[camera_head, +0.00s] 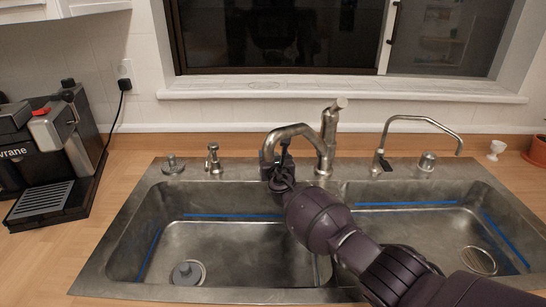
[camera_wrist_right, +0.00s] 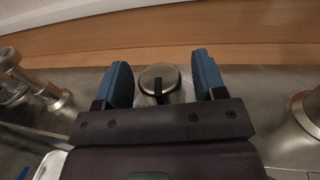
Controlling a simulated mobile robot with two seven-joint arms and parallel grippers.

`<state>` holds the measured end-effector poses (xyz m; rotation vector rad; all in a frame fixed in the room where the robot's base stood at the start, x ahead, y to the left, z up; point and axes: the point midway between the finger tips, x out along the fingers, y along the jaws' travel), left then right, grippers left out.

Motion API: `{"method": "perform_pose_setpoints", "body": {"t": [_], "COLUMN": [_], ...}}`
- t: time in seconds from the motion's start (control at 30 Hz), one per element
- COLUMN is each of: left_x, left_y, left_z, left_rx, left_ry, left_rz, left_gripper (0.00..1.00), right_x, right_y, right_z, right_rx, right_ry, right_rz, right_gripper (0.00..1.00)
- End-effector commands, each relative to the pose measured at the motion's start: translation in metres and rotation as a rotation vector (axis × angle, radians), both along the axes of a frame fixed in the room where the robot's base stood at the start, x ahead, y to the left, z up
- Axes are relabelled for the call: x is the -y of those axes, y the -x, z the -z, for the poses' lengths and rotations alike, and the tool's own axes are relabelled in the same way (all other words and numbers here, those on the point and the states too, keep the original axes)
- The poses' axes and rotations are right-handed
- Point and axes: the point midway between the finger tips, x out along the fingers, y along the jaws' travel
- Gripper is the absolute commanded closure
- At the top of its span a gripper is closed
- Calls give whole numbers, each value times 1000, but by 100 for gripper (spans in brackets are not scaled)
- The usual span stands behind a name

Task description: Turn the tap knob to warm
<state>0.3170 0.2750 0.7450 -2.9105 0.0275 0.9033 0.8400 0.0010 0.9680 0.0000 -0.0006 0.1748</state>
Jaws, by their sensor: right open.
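A round metal knob (camera_wrist_right: 160,82) with a black bar on its top sits on the sink's back deck in the right wrist view. My right gripper (camera_wrist_right: 160,80) is open, with one blue-padded finger on each side of the knob. I cannot tell whether the fingers touch it. In the head view my right gripper (camera_head: 277,170) is at the back deck, by the curved spout of the main tap (camera_head: 325,145), and the knob is hidden there. My left gripper is not in view.
The steel double sink (camera_head: 240,245) fills the counter. A soap dispenser (camera_head: 213,158) stands left of my gripper. A second slim tap (camera_head: 420,119) and a low round cap (camera_head: 427,161) stand to the right. A coffee machine (camera_head: 50,150) is at the far left.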

Motion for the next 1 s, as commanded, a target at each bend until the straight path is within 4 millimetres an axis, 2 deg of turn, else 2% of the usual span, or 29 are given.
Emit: {"method": "perform_pose_setpoints", "body": {"t": [0.27, 0.57, 1.0], "left_x": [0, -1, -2], "left_y": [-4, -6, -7], "left_z": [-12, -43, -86], "left_rx": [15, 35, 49], "left_ry": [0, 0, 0], "left_rz": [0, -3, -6], "left_gripper": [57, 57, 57], "right_x": [2, 9, 17], "right_y": [8, 44, 95], "right_z": [-4, -8, -3], "right_rx": [2, 4, 1], "right_ry": [1, 0, 1], "right_rz": [0, 1, 0], "right_gripper": [36, 36, 36]}}
